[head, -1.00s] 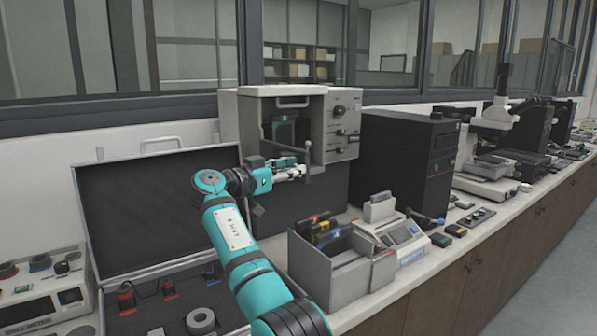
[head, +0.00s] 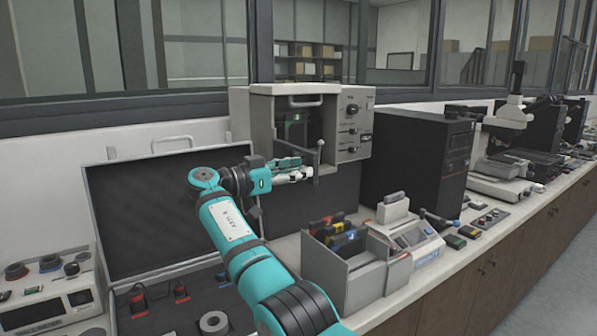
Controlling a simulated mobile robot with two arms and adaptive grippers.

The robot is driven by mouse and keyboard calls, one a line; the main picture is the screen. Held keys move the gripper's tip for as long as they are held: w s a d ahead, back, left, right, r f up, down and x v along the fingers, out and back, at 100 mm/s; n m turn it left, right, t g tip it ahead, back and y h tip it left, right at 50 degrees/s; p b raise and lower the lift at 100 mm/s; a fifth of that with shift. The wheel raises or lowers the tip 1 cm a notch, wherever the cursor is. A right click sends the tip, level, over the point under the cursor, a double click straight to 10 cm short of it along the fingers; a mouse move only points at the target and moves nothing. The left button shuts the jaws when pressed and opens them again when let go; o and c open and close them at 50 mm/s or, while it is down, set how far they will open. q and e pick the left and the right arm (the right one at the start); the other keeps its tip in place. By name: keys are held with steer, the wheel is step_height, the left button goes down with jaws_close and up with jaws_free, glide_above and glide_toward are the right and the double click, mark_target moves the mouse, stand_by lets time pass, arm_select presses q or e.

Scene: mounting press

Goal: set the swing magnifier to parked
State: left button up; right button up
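My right gripper (head: 302,173), teal with pale fingertips, is in front of the grey press cabinet (head: 361,97). Its fingertips are close to an upright grey lever (head: 319,158) at the cabinet's open front; I cannot tell whether they touch it. The finger gap is too small to judge. I cannot make out a swing magnifier for certain. A white head on a stand (head: 508,116), at the far right of the bench, may be a magnifier or a microscope. My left gripper is out of view.
An open black case (head: 155,205) stands at left, with its lid up. A grey divided bin (head: 338,275), a white scale-like device (head: 418,240) and a black tower (head: 425,160) stand to the right. Windows (head: 200,50) line the back.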

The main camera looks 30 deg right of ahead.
steer(key=shift+o, duration=0.7)
steer(key=shift+a, duration=0.1)
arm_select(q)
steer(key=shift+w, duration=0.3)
arm_select(e)
steer(key=a, duration=0.7)
steer(key=shift+s+a, duration=0.2)
steer(key=shift+s, duration=0.1)
